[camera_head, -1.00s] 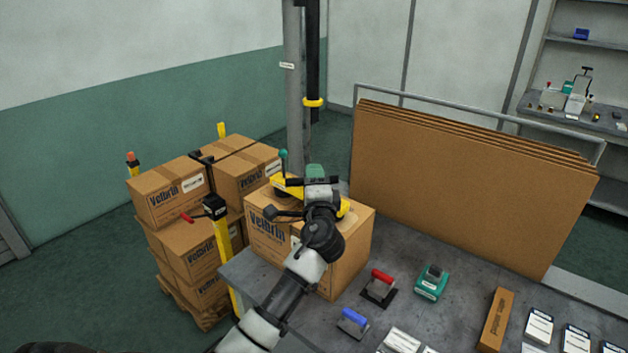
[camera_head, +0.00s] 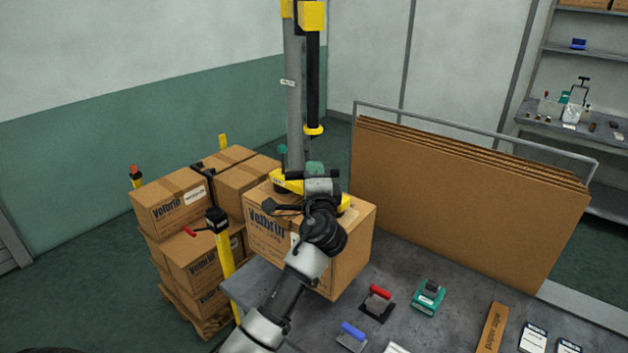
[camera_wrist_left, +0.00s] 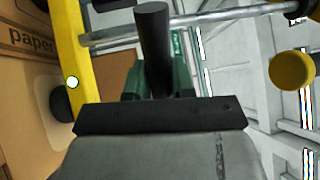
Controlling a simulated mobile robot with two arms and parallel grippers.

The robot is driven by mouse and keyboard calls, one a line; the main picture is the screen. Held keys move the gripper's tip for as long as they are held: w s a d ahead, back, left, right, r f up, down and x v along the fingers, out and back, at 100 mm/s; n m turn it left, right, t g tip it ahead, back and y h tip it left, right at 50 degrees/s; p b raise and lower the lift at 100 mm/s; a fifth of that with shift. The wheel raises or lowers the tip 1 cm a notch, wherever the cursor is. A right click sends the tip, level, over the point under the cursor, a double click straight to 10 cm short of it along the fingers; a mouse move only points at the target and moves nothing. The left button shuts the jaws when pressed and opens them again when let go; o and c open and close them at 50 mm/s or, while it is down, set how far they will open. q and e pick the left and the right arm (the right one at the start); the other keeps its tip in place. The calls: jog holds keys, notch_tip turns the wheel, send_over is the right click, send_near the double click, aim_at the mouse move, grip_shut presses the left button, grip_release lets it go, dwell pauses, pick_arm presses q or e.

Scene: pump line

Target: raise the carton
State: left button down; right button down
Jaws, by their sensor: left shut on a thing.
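The carton (camera_head: 350,245) is a brown printed box at the near left end of the grey table. It looks level and slightly above the tabletop; its underside is hidden. A yellow lifting frame (camera_head: 289,185) with dark cups lies across its top. My left gripper (camera_head: 318,187) is above the carton, shut on the frame's handle; the fingertips are partly hidden by the wrist. In the left wrist view, a dark upright bar (camera_wrist_left: 153,45) with green parts stands at the jaws, and the carton (camera_wrist_left: 22,75) and a dark cup (camera_wrist_left: 62,103) show at left. My right gripper is out of view.
A grey post (camera_head: 294,110) with a hanging black tube (camera_head: 313,85) stands behind the carton. Stacked cartons (camera_head: 170,205) and a yellow post (camera_head: 225,265) are at left. Cardboard sheets (camera_head: 460,200) stand at right. Stamps (camera_head: 377,302) and a green device (camera_head: 428,297) occupy the table.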

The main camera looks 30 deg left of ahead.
pick_arm(q)
jog(key=shift+f, duration=0.15)
jog(key=c, duration=1)
grip_release()
jog(key=shift+f, duration=0.1)
jog(key=b+v, duration=0.4)
jog(key=v, duration=0.6)
jog(key=shift+s+d, duration=0.25)
jog(key=shift+s, duration=0.05)
jog(key=shift+f, duration=0.1)
